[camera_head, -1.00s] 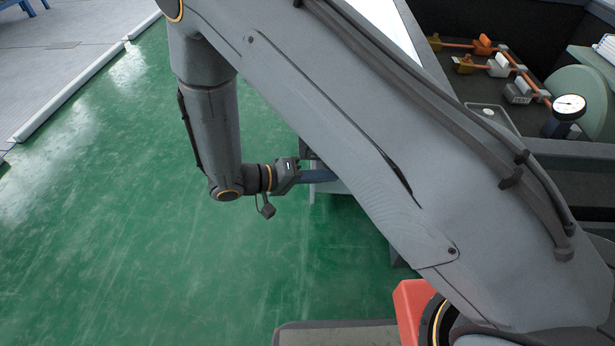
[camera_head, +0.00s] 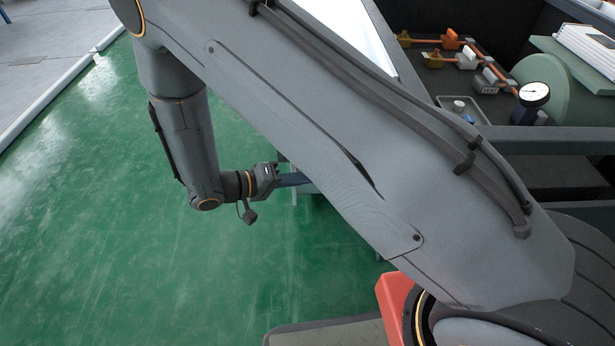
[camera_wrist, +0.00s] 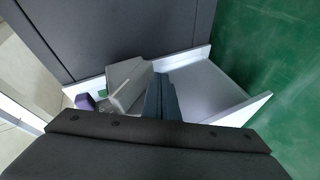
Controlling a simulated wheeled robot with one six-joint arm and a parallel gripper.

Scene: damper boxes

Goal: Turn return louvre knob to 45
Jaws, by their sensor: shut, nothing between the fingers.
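I cannot make out a return louvre knob or its scale in either view. My gripper (camera_head: 296,179) is in the head view, left of my large arm link and above the green floor; its tip is partly hidden by that link. In the wrist view my gripper's blue-grey fingers (camera_wrist: 161,98) are shut, with nothing between them. They show in front of a white tray-like shelf (camera_wrist: 205,88), beside a light grey block (camera_wrist: 126,84). I cannot tell whether they touch either.
A dark bench at the upper right of the head view holds orange rods with a white block (camera_head: 466,59), a round dial gauge (camera_head: 534,94) and a green drum (camera_head: 570,88). A purple item (camera_wrist: 85,101) lies by the grey block. Green floor (camera_head: 90,220) is open at left.

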